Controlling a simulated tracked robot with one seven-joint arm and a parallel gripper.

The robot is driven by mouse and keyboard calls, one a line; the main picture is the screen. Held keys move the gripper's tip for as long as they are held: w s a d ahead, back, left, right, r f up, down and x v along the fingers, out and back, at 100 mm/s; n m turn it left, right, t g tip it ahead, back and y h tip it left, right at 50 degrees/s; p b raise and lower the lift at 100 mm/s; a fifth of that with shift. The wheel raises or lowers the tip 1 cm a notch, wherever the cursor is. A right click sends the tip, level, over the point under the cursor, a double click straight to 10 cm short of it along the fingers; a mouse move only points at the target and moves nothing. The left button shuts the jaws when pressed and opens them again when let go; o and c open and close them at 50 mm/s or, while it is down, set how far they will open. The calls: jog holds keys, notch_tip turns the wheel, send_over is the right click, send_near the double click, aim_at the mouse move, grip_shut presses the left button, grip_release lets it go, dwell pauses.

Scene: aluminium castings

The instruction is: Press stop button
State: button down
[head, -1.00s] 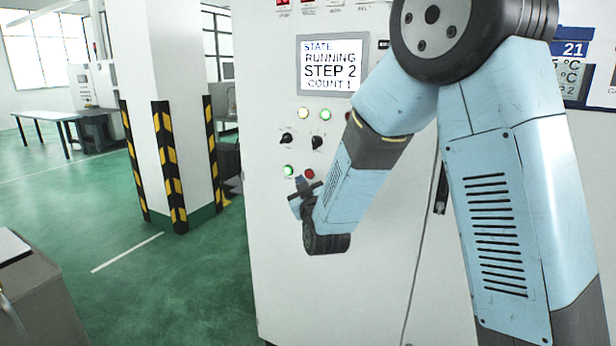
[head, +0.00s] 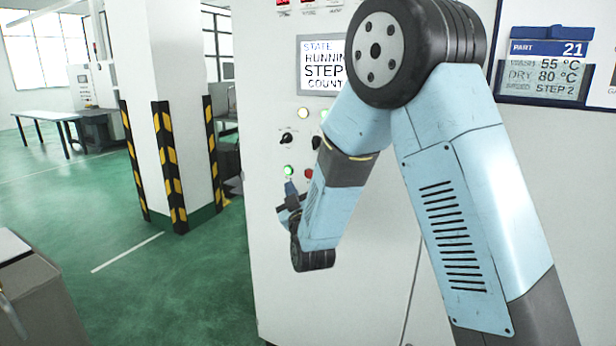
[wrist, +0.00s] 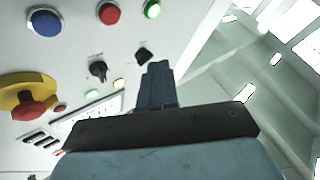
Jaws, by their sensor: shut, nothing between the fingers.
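A round red button (wrist: 109,13) sits on the white machine panel, between a green button (wrist: 152,9) and a blue button (wrist: 45,21) in the wrist view. In the head view the red button (head: 309,173) is partly covered by my arm, with the lit green button (head: 288,171) to its left. My gripper (head: 289,184) is shut and empty, its tips just below the green button in the picture. In the wrist view the shut fingers (wrist: 158,68) point toward the panel below the green button. I see no contact with a button; the exact gap is unclear.
A red mushroom button on a yellow base (wrist: 30,100) and two black knobs (wrist: 98,70) are on the panel. The display (head: 318,65) reads RUNNING, partly hidden by my arm. A striped pillar (head: 175,120) stands left; green floor between is clear.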

jog(key=shift+w+d, duration=0.5)
jog(key=shift+w, duration=0.7)
jog(key=shift+w+d, duration=0.5)
jog(key=shift+w, duration=0.7)
jog(key=shift+w+d, duration=0.5)
jog(key=shift+w, duration=0.7)
jog(key=shift+w+d+r, duration=0.1)
jog(key=shift+w+d, duration=0.05)
jog(key=shift+w, duration=0.15)
jog(key=shift+w+d, duration=0.2)
jog(key=shift+w, duration=0.2)
jog(key=shift+s, duration=0.1)
dwell(0.4)
jog(key=shift+s+a, duration=0.35)
jog(key=shift+s, duration=0.3)
jog(key=shift+s, duration=0.1)
jog(key=s, duration=0.1)
jog(key=s+a, duration=0.1)
jog(key=s, duration=0.1)
jog(key=s+a, duration=0.1)
jog(key=shift+s, duration=0.25)
